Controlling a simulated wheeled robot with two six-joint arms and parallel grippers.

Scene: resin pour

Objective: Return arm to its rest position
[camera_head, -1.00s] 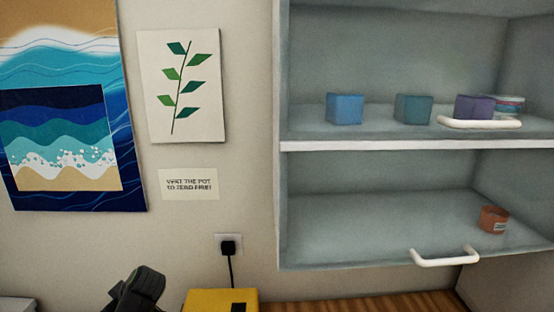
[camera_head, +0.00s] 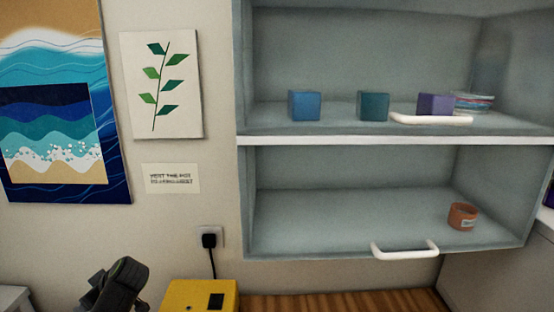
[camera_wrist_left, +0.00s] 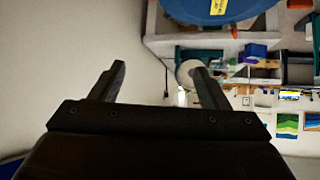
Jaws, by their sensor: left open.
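My left arm shows as a dark part at the bottom left of the head view, left of a yellow box (camera_head: 200,296). In the left wrist view my left gripper (camera_wrist_left: 158,75) is open, its two dark fingers wide apart with nothing between them. That view looks across the room, with the picture lying on its side or upside down. My right gripper is not in view.
A wall cabinet (camera_head: 340,141) holds a blue block (camera_head: 304,105), a teal block (camera_head: 373,106), a purple block (camera_head: 436,104) and a striped tin (camera_head: 474,102) above, and an orange jar (camera_head: 462,216) below. White handles (camera_head: 405,251) stick out in front.

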